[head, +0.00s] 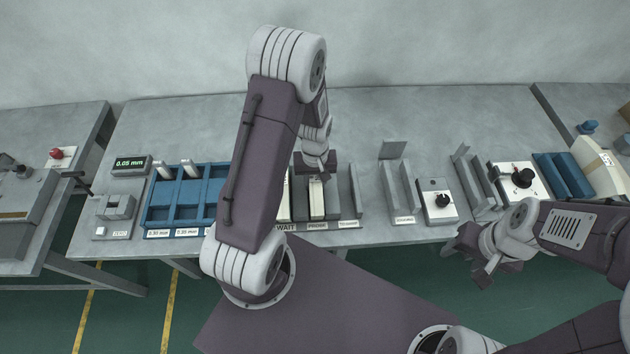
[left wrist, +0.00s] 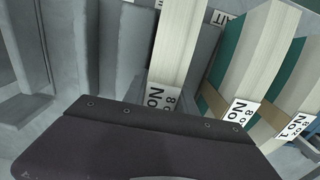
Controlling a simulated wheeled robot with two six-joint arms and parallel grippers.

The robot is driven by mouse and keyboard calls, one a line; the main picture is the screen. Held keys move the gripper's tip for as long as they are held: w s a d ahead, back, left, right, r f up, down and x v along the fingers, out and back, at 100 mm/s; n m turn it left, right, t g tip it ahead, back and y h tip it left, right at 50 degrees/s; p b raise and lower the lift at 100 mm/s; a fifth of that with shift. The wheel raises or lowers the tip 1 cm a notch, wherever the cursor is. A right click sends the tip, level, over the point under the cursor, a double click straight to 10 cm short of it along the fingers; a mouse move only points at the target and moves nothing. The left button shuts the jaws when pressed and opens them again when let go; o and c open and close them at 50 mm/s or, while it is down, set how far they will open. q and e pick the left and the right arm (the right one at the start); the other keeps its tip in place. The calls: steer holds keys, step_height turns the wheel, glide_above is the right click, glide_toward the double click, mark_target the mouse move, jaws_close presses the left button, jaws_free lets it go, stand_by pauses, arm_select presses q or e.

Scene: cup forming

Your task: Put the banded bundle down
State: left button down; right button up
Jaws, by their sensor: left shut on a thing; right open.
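My left gripper (head: 317,172) points down over the rack and is shut on a pale paper bundle (head: 317,198), which stands upright at the slot labelled PROBE. In the left wrist view the held bundle (left wrist: 178,45) shows cream sheets and a white number label, with its near end at the dark gripper body. Whether it touches the slot floor is hidden. Two more bundles with green sides and brown bands (left wrist: 253,60) stand to its right there. My right gripper (head: 480,256) is open and empty in front of the table edge.
The TRIMMED slot (head: 349,223) lies right of the held bundle. Farther right are a grey discarded tray (head: 400,195), a knob box (head: 438,203) and a larger dial unit (head: 519,182). A blue compartment tray (head: 185,200) stands left. My left arm hides part of the rack.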

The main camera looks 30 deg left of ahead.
arm_select(q)
steer(key=c, duration=1)
jaws_free()
step_height(320, 180, up, 12)
steer(key=shift+r+p, duration=0.15)
steer(key=shift+p, duration=0.15)
steer(key=s+d+m, duration=0.1)
steer(key=s+m, duration=0.1)
steer(key=s+d+m, duration=0.2)
steer(key=s, duration=0.1)
steer(key=s+d+m+t, duration=0.1)
steer(key=s+m, duration=0.1)
steer(key=s, duration=0.1)
steer(key=shift+s+d+r, duration=0.1)
steer(key=shift+d+r, duration=0.25)
steer(key=shift+d, duration=0.05)
steer(key=shift+s, duration=0.1)
